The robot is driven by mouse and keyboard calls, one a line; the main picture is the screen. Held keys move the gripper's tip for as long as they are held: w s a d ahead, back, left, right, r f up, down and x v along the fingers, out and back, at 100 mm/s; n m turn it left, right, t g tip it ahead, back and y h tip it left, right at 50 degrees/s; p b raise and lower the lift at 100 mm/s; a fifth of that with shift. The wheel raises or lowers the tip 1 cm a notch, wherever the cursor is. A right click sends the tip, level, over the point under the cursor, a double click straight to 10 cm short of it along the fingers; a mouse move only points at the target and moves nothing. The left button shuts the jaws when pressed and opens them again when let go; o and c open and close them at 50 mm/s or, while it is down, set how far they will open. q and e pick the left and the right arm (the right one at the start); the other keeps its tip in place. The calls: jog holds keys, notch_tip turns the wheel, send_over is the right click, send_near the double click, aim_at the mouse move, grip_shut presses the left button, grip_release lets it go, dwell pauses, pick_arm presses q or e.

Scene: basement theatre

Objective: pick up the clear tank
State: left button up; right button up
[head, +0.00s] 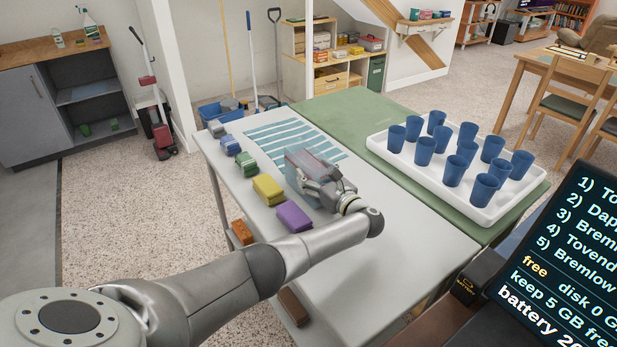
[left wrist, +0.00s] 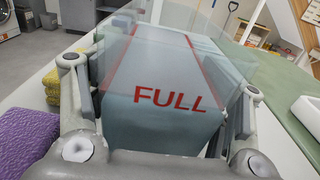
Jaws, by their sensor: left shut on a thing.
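The clear tank (left wrist: 165,80) is a see-through box with red edges and the red word FULL on its near side. In the left wrist view it stands between the two fingers of my left gripper (left wrist: 160,118), which is shut on it. In the head view the tank (head: 303,163) is near the middle of the grey table, partly hidden by my left gripper (head: 318,180). I cannot tell whether it touches the table. My right gripper is not in view.
Coloured sponges, including a yellow one (head: 268,190) and a purple one (head: 294,217), line the table's left side. A striped cloth (head: 285,136) lies behind. A white tray (head: 384,151) with several blue cups stands right on a green surface (head: 350,112). A dark text screen (head: 570,270) is at lower right.

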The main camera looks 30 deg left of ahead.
aim_at(314, 164)
pick_arm(q)
jog(key=shift+w+r, duration=0.1)
jog(key=shift+r, duration=0.1)
jog(key=shift+c, duration=0.7)
jog(key=shift+a+f, duration=0.1)
jog(key=shift+a, duration=0.05)
jog(key=shift+s+d+r, duration=0.15)
jog(key=shift+s+r, duration=0.7)
jog(key=shift+r, duration=0.65)
jog(key=shift+s+d+r, duration=0.15)
jog(key=shift+s+r, duration=0.65)
jog(key=shift+r, duration=0.75)
jog(key=shift+s+d+r, duration=0.15)
jog(key=shift+s+r, duration=0.7)
jog(key=shift+r, duration=0.65)
jog(key=shift+s+d+r+b, duration=0.2)
jog(key=shift+s+r, duration=0.45)
jog(key=shift+s, duration=0.8)
jog(key=shift+s+d+r+b, duration=0.1)
jog(key=shift+s+d+r, duration=0.4)
jog(key=shift+s, duration=0.95)
jog(key=shift+s+d+r+b, duration=0.1)
jog(key=shift+s+r, duration=0.7)
jog(key=shift+s, duration=0.65)
grip_shut()
jog(key=shift+s+f, duration=0.1)
